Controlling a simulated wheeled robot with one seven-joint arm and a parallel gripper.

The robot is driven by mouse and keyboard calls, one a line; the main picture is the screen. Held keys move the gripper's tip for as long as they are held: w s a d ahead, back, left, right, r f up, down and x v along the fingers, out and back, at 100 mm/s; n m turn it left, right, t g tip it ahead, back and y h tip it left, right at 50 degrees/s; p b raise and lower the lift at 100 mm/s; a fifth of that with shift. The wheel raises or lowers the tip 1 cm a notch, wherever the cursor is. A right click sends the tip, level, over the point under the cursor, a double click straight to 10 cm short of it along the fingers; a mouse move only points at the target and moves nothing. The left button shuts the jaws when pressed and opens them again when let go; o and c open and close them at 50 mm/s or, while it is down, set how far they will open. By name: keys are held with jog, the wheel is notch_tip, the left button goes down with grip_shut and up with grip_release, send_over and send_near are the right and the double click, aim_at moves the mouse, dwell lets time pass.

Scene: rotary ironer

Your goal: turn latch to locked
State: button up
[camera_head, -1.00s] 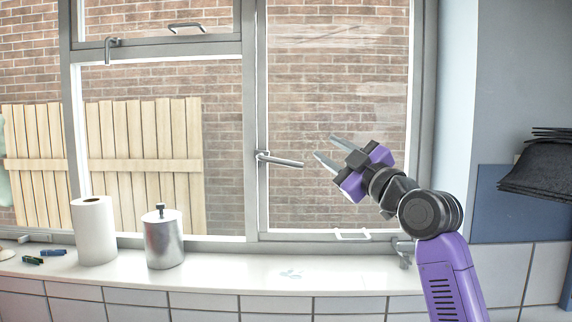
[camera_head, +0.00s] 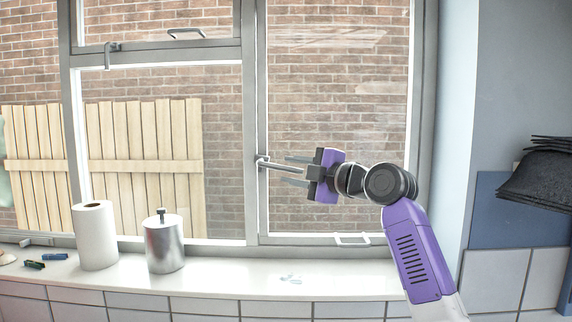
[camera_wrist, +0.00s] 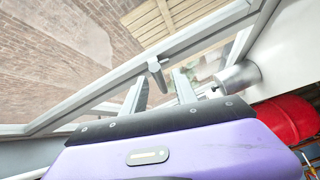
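The latch (camera_head: 278,165) is a grey lever handle on the upright frame at the left of the right window pane. It points right and slightly down. My gripper (camera_head: 292,171) is open and points left, its two fingers one above the other at the lever's free end. In the wrist view the latch (camera_wrist: 158,74) shows between and just beyond the two fingertips of my gripper (camera_wrist: 156,84). I cannot tell whether either finger touches it. The latch's base on the frame is clear of the gripper.
A paper roll (camera_head: 95,236) and a metal canister (camera_head: 164,243) stand on the white sill (camera_head: 225,275) at lower left. A second handle (camera_head: 110,54) sits on the upper left window. A red object (camera_wrist: 285,120) shows in the wrist view.

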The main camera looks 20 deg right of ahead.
jog(key=shift+p+x, duration=0.3)
jog(key=shift+x, duration=0.95)
grip_shut()
dwell(0.5)
